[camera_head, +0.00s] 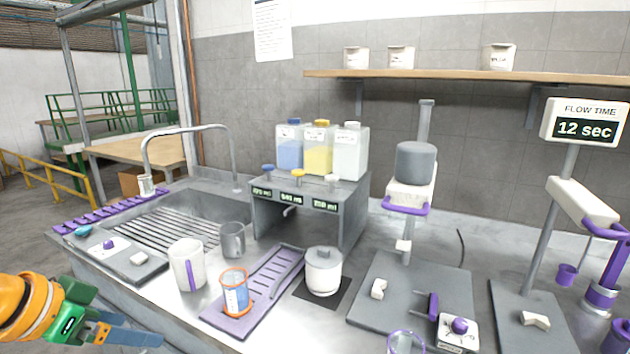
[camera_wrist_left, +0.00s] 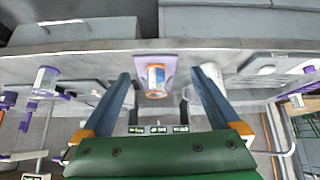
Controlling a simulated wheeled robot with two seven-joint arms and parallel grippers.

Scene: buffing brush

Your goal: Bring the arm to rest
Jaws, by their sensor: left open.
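My left gripper (camera_head: 143,333) is at the lower left of the head view, in front of the counter's front edge. Its blue-grey fingers are apart, with nothing between them. In the left wrist view its fingers (camera_wrist_left: 158,76) spread wide, and a cup with orange bands (camera_wrist_left: 157,79) shows beyond them, in line with the gap. In the head view that cup (camera_head: 235,293) stands upright on a purple slotted tray (camera_head: 272,275), to the right of the gripper and apart from it. My right gripper is not in view.
A white mug (camera_head: 187,266) with a purple handle, a grey mug (camera_head: 232,240) and a lidded white pot (camera_head: 323,271) stand on the counter. A sink (camera_head: 205,208) is behind. A grey mat (camera_head: 115,258) with small items lies left. Open floor shows at far left.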

